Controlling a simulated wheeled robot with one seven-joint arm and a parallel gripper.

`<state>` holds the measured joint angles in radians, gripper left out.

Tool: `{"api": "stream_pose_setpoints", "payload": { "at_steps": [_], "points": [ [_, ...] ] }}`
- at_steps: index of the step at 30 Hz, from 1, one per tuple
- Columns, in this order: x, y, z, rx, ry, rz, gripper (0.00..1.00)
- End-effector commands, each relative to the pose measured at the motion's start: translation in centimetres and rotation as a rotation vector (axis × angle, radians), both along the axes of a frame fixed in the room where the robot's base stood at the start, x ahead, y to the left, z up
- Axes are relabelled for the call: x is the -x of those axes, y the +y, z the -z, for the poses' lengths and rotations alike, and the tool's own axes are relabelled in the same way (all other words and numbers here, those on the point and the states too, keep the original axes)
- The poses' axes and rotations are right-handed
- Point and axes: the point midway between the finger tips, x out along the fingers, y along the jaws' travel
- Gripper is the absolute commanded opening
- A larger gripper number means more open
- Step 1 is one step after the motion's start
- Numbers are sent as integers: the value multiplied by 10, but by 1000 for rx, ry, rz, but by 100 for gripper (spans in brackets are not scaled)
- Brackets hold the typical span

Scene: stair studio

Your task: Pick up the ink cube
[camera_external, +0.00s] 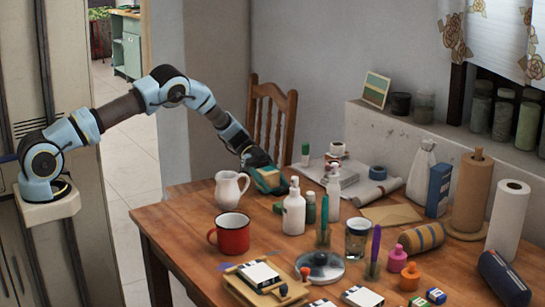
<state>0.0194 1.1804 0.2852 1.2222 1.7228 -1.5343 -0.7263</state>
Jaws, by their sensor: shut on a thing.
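My gripper (262,170) is at the far left part of the wooden table, behind the white jug. It is shut on a small block (270,180) with tan and teal-green faces. The dark fingers partly cover the block. I cannot tell for sure whether this block is the ink cube, or whether its underside touches the table. A small blue box (436,296) lies at the front right of the table, well away from my gripper.
A white jug (231,189) and a red mug (230,235) stand in front of my gripper. White pump bottles (294,212) stand to its right. Paper rolls (507,215) and a pencil case (503,278) crowd the right. The table's left edge (165,210) is mostly clear.

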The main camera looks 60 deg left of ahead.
Motion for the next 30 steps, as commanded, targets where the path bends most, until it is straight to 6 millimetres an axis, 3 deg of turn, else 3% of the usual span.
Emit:
{"api": "stream_pose_setpoints", "payload": {
  "at_steps": [2,9,17,30],
  "points": [
    [0,0,0,0,0,0,28],
    [0,0,-1,1,-1,0,1],
    [0,0,-8,1,-2,1,0],
    [0,0,-86,0,-4,-1,0]
  ]
}}
